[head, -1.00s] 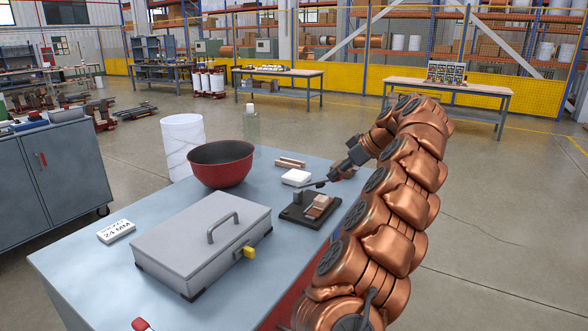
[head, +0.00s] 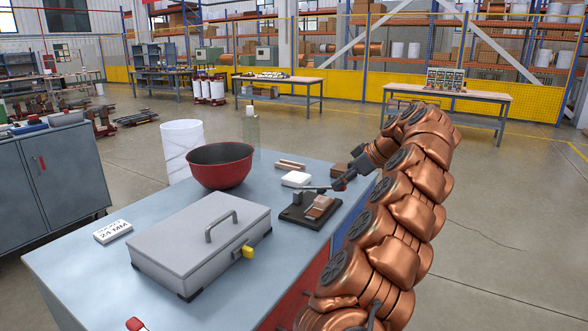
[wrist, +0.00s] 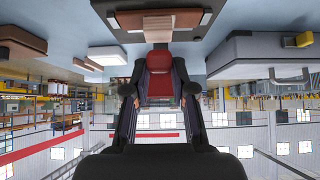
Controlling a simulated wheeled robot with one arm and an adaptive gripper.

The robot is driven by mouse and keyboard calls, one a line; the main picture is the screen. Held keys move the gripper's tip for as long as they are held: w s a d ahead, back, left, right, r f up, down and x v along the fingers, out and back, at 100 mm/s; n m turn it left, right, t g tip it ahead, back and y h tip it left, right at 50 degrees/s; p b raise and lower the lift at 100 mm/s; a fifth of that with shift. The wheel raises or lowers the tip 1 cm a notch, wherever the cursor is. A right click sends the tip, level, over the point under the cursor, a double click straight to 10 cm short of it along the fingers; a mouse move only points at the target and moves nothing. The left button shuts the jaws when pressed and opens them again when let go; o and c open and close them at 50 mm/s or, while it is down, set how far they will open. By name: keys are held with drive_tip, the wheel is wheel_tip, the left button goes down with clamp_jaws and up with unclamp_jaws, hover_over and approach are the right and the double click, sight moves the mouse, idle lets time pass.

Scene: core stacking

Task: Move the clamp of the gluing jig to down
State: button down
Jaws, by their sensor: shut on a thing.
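The gluing jig (head: 293,218) is a dark flat base on the blue-grey table, to the right of the grey metal box. Reddish-brown and pale blocks (head: 319,206) lie on it. Its clamp (head: 315,189) shows as a thin dark lever, nearly level, above the base. My gripper (head: 336,186) is shut on the free end of the lever, at the jig's right rear.
A white block (head: 296,179) and brown bars (head: 290,164) lie behind the jig. A brown block (head: 341,168) is close behind my gripper. The red bowl (head: 219,166) and grey box (head: 190,255) stand to the left. The table's right edge is close.

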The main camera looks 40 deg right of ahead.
drive_tip(key=shift+s+d+f+b, duration=0.1)
drive_tip(key=shift+s+f+b, duration=0.1)
drive_tip(key=shift+f+b, duration=0.25)
drive_tip(key=shift+s+d+f+b, duration=0.1)
drive_tip(key=shift+s+f+b, duration=0.1)
drive_tip(key=shift+f, duration=0.4)
drive_tip(key=shift+f+b, duration=0.2)
drive_tip(key=shift+b, duration=0.1)
drive_tip(key=c, duration=0.9)
unclamp_jaws()
drive_tip(key=shift+s+r, duration=0.1)
drive_tip(key=shift+r, duration=0.05)
drive_tip(key=shift+v, duration=3.55)
